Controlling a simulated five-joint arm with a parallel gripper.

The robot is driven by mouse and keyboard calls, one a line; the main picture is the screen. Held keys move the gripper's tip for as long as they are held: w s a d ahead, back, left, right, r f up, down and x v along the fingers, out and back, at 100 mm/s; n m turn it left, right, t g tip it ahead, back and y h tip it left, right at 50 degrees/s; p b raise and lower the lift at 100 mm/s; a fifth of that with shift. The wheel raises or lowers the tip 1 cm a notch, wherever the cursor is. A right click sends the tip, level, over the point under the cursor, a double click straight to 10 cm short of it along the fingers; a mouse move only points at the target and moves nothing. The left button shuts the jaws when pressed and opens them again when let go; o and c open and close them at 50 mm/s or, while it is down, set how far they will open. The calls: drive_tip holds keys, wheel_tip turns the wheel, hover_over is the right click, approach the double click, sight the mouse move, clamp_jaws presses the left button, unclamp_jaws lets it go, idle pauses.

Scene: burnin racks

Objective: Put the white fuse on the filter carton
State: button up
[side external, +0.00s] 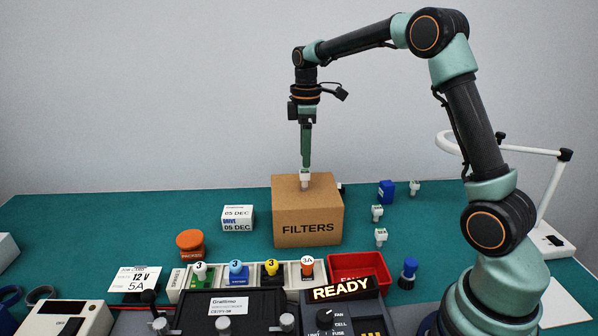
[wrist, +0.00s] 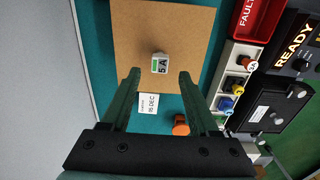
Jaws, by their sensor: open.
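The filter carton (side external: 308,222) is a brown box marked FILTERS, standing on the green mat; its flat top (wrist: 185,25) fills much of the wrist view. A white fuse (side external: 305,183) appears to stand upright on the carton's top. In the wrist view the fuse (wrist: 160,63) shows a green mark and a 5A label. My gripper (side external: 306,166) is directly above the carton with its fingers pointing down. In the wrist view the open fingers (wrist: 160,76) lie on either side of the fuse, with gaps visible.
Several white fuses (side external: 381,236) and a blue box (side external: 387,190) stand right of the carton. In front are a fuse rack (side external: 252,276), a red bin (side external: 361,266) and a READY panel (side external: 343,291).

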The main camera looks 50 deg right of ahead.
sight(305, 171)
wheel_tip(305, 171, up, 6)
drive_tip(key=s+a+r+m+t, duration=0.3)
drive_tip(key=s+a+r+m, duration=0.1)
drive_tip(key=s+a, duration=0.35)
drive_tip(key=s+a+f+m+t, duration=0.1)
drive_tip(key=s+a+f+m, duration=0.1)
drive_tip(key=s, duration=0.3)
drive_tip(key=s+a+f+m+t, duration=0.1)
drive_tip(key=s+a+f+m, duration=0.1)
drive_tip(key=s, duration=0.3)
drive_tip(key=shift+a+f+m+t, duration=0.3)
drive_tip(key=shift+a+f+m, duration=0.1)
drive_tip(key=shift+f+m, duration=0.1)
